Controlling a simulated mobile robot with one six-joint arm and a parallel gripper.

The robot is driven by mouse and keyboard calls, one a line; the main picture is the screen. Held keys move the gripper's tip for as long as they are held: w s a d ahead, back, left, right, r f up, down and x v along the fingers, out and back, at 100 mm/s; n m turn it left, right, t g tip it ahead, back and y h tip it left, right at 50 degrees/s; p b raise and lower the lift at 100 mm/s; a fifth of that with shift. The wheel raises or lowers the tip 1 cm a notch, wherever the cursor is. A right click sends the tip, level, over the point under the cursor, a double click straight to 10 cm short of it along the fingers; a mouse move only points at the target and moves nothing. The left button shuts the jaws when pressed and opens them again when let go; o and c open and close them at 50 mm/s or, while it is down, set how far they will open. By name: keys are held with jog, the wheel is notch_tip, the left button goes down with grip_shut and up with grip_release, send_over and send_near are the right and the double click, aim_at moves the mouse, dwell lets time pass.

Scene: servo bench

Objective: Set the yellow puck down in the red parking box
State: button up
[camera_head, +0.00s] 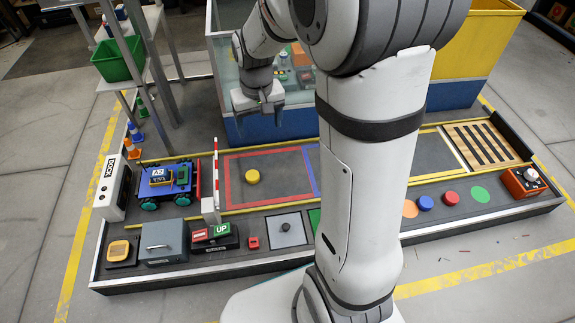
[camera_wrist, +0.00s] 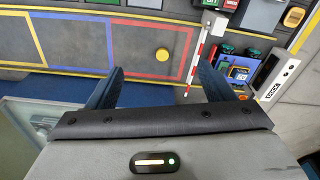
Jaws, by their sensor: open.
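The yellow puck (camera_head: 252,177) lies flat inside the red-outlined parking box (camera_head: 228,181), left of its middle. In the wrist view the puck (camera_wrist: 162,54) also lies inside the red outline (camera_wrist: 150,20), ahead of my fingers. My gripper (camera_head: 260,104) hangs above and behind the box, over the edge of the bench. In the wrist view its two fingers (camera_wrist: 158,84) are spread wide with nothing between them. My gripper is apart from the puck.
A red-and-white barrier post (camera_head: 214,182) stands left of the box, beside a blue wheeled cart (camera_head: 160,182). Blue (camera_head: 425,202) and red (camera_head: 450,198) pucks lie at the right. A clear-walled bin (camera_head: 226,72) stands behind my gripper. The box around the puck is clear.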

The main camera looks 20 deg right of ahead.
jog(key=s+r, duration=0.3)
jog(key=s, duration=1.4)
jog(key=shift+s+d+r, duration=0.15)
jog(key=shift+s+d, duration=0.05)
jog(key=shift+s, duration=0.05)
